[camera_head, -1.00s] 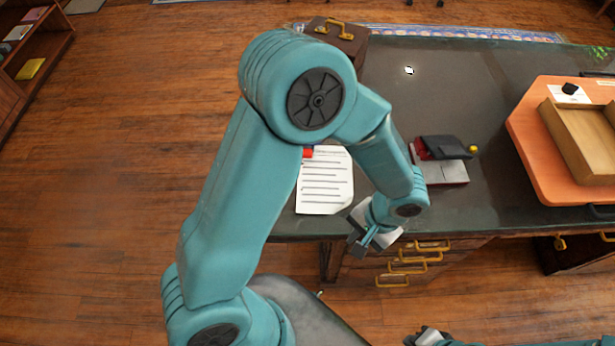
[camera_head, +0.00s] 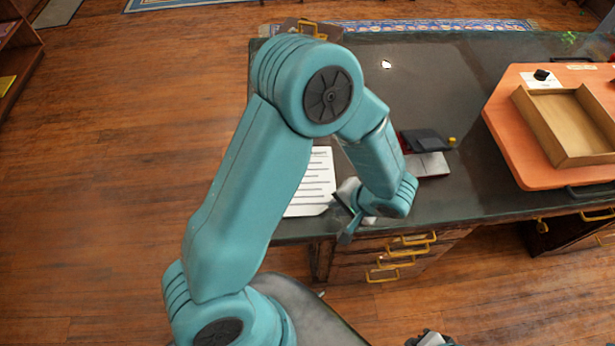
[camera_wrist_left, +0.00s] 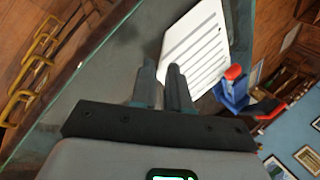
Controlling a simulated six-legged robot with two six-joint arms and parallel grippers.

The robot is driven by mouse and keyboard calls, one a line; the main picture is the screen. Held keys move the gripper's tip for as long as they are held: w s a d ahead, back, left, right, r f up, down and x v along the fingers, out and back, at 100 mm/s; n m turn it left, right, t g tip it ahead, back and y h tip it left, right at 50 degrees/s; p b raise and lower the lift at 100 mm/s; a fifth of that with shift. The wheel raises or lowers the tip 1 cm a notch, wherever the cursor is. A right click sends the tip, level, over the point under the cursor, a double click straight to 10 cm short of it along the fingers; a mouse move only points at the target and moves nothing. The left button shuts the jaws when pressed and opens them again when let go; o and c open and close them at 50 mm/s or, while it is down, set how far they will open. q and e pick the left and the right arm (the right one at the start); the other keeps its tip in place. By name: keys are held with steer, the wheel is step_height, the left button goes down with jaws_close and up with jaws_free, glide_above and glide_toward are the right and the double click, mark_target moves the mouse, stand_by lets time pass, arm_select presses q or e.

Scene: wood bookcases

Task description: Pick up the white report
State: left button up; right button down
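The white report (camera_head: 315,187), a sheet with dark printed lines, lies on the dark desk top near its front edge. My left arm hides its left part in the head view. It also shows in the left wrist view (camera_wrist_left: 197,45), just beyond the fingertips. My left gripper (camera_head: 345,219) is beside the report's lower right corner, over the desk's front edge. In the wrist view its fingers (camera_wrist_left: 161,68) stand slightly apart with nothing between them. My right gripper (camera_head: 430,340) shows only partly at the bottom edge, its fingers unclear.
A black and red object (camera_head: 426,141) lies on the desk right of the report. An orange board (camera_head: 510,135) bears an open wooden tray (camera_head: 533,128). A red and blue object (camera_wrist_left: 233,88) is by the report in the wrist view. Drawers with yellow handles (camera_head: 400,252) are below.

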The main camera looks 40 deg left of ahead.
mark_target(331, 212)
arm_select(q)
steer(key=shift+p+x, duration=0.35)
steer(key=shift+x, duration=1.9)
jaws_close()
steer(key=shift+w+r, duration=0.1)
steer(key=shift+w, duration=0.1)
